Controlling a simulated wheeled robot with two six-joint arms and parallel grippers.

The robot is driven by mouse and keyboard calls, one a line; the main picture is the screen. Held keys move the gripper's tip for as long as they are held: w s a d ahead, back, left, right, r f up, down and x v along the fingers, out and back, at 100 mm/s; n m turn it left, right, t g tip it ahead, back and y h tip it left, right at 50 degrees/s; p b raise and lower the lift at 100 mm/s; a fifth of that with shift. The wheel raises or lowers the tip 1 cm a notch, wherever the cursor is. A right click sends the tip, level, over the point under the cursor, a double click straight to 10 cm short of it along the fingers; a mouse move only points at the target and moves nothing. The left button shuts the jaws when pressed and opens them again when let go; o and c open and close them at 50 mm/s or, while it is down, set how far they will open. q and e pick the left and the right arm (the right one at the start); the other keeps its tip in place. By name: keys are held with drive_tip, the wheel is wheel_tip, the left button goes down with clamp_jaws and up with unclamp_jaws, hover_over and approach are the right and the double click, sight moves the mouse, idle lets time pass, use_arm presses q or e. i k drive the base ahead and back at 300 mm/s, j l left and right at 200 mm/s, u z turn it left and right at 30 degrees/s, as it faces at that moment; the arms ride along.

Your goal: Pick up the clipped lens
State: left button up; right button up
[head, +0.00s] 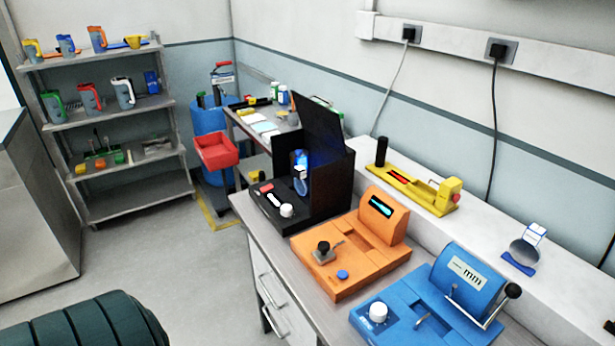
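A round greyish lens (523,253) with a blue piece under it and a white-and-blue tag-like part above it rests on the white ledge at the right; it looks like the clipped lens. Another small round piece (300,186) glows blue inside the open black box (331,187) on the bench; I cannot tell whether it is also a lens in a clip. Neither of my grippers is in view.
On the bench stand an orange device (345,262) and a blue device (420,320) with a handle. A yellow fixture (425,190) sits on the ledge. A dark green ribbed object (85,322) fills the bottom left. Grey floor (215,275) is clear before the bench.

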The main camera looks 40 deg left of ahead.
sight(301, 190)
drive_tip(key=k+u, duration=0.1)
drive_tip(key=u, duration=0.4)
drive_tip(key=k+u, duration=0.1)
drive_tip(key=u, duration=0.35)
drive_tip(key=k+u, duration=0.1)
drive_tip(key=u, duration=0.4)
drive_tip(key=i+j+z, duration=0.15)
drive_tip(key=z, duration=0.2)
drive_tip(key=i+j+z, duration=0.15)
drive_tip(key=z, duration=0.25)
drive_tip(key=i+j+z, duration=0.15)
drive_tip(key=z, duration=0.2)
